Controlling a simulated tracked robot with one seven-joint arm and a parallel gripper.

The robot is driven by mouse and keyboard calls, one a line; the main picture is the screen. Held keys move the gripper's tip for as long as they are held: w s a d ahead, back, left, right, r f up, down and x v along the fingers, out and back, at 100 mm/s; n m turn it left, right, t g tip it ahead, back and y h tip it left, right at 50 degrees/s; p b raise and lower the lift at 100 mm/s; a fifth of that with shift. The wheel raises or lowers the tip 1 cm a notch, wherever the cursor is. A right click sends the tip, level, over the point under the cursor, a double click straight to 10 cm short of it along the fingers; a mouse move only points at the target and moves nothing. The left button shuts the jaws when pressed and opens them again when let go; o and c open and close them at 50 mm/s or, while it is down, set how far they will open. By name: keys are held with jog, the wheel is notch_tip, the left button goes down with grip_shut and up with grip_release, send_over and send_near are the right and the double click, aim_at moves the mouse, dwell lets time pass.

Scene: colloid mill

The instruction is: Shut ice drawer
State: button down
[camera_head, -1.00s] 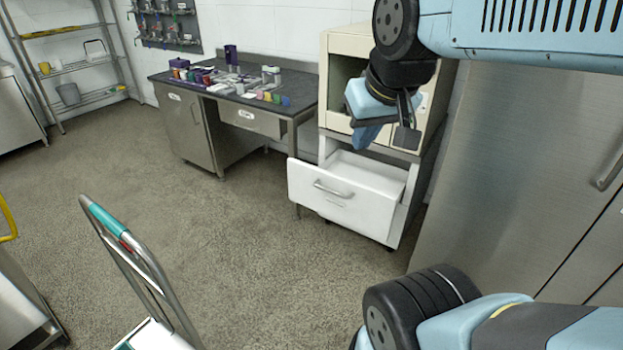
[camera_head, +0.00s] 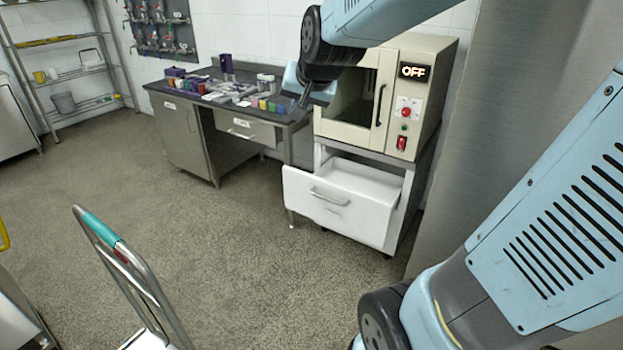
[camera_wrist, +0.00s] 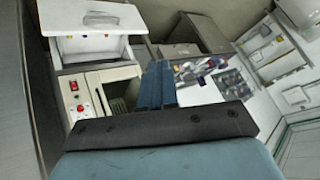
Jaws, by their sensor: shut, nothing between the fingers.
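The white ice drawer (camera_head: 338,212) is pulled well out of the cabinet beneath the beige machine (camera_head: 405,95). In the wrist view the drawer (camera_wrist: 90,18) appears inverted at the upper left. My gripper (camera_head: 304,101) hangs in front of the left side of the machine, above and slightly left of the drawer, apart from it. Its blue fingers (camera_wrist: 156,85) are shut together and hold nothing.
A dark-topped steel desk (camera_head: 215,100) with several small coloured items stands left of the drawer. A tall steel cabinet (camera_head: 500,120) is on the right. A trolley handle (camera_head: 125,258) rises at the lower left. The floor (camera_head: 230,240) before the drawer is clear.

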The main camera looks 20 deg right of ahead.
jog(key=w+d+f+m+t+h, duration=0.15)
jog(key=w+f+m, duration=0.45)
jog(key=w, duration=0.7)
jog(key=w+f+m+t+h, duration=0.1)
jog(key=w+f+m+t, duration=0.25)
jog(key=w+f, duration=0.65)
jog(key=m+g+h, duration=0.2)
jog(key=m+h, duration=1.1)
jog(key=m, duration=0.2)
send_near(331, 186)
jog(key=x, duration=0.7)
